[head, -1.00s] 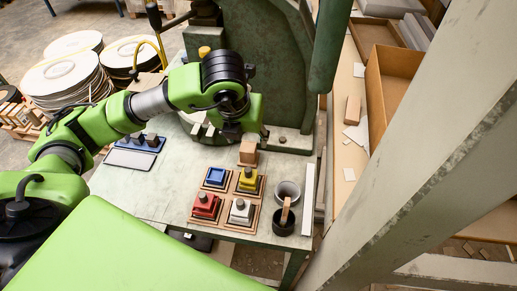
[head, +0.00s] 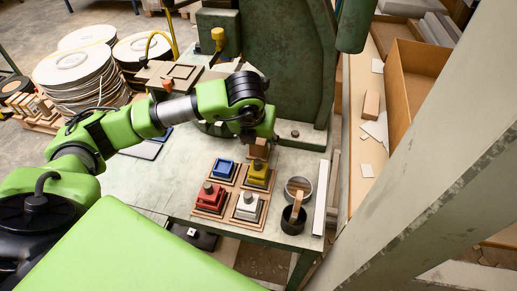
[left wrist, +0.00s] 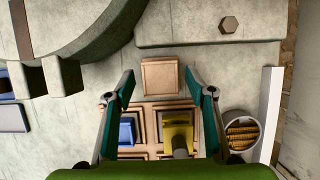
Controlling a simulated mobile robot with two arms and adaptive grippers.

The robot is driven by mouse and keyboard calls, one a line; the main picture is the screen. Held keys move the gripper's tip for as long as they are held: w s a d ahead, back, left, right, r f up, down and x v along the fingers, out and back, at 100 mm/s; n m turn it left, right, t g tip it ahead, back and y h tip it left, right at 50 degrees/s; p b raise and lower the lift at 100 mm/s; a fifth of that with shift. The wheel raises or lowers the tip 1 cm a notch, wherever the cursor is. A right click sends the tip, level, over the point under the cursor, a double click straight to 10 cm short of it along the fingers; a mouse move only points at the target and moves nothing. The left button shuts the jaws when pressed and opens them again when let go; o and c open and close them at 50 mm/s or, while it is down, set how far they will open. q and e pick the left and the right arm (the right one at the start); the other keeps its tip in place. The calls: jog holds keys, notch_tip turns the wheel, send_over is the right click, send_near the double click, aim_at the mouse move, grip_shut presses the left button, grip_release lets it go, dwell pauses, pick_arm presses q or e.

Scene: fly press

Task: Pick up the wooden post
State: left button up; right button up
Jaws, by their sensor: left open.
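The wooden post (head: 258,149) is a short, square light-brown block standing on the green press table, just behind the coloured pieces. My left gripper (head: 262,138) is over it and hides part of its top in the head view. In the left wrist view, the post's square top (left wrist: 160,75) lies between the two fingertips of my open left gripper (left wrist: 160,80), with a gap on each side. It does not touch either finger there. My right gripper is in neither view.
In front of the post are blue (head: 223,168), yellow (head: 259,173), red (head: 211,197) and white (head: 247,207) pieces on wooden bases. A grey cup (head: 298,188) and a black cup (head: 293,219) stand to their right. The press frame (head: 285,60) rises behind.

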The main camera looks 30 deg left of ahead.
pick_arm(q)
jog(key=shift+x, duration=1)
jog(key=shift+r, duration=0.1)
jog(key=c, duration=1.2)
